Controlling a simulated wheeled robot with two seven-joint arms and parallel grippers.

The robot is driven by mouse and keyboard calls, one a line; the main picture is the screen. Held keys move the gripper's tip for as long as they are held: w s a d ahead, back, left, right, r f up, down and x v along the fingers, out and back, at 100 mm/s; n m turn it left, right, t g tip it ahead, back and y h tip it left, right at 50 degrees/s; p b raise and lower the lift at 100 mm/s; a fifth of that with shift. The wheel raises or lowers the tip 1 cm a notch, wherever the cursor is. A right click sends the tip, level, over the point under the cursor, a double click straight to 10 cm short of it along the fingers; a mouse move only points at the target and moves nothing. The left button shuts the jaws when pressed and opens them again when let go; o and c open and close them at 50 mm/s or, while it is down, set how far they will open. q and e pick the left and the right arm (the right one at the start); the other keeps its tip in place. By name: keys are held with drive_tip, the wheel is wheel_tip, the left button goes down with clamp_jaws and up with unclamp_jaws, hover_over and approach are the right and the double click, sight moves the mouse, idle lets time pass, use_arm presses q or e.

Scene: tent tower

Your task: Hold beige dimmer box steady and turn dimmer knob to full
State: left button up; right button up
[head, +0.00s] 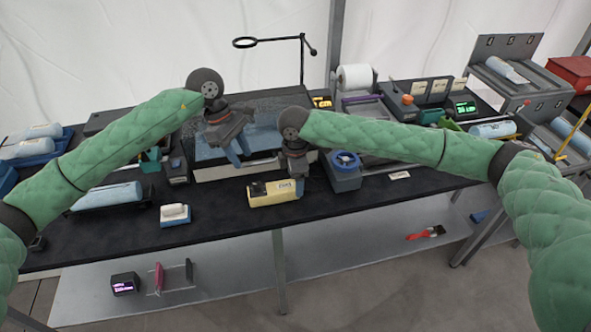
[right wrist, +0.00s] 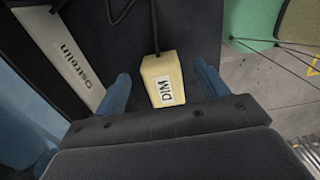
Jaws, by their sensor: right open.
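The beige dimmer box (head: 274,198) lies on the black bench top near its front edge in the head view. A dark part shows on its left top, but I cannot make out the knob. The box (right wrist: 162,68) also shows in the right wrist view, with a white "DIM" label and a dark cord at its far end. My right gripper (head: 297,183) is open above the box's right end; in its wrist view the box appears between the two blue fingers. My left gripper (head: 237,156) is up and left of the box, apart from it; its finger gap is unclear.
Behind the box stands a long pale-fronted unit (head: 235,171). A grey device with a blue wheel (head: 345,161) stands close on the right. A small white block on a blue base (head: 175,214) lies to the left. Bench top between block and box is clear.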

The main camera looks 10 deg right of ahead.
drive_tip(key=shift+f, duration=1.85)
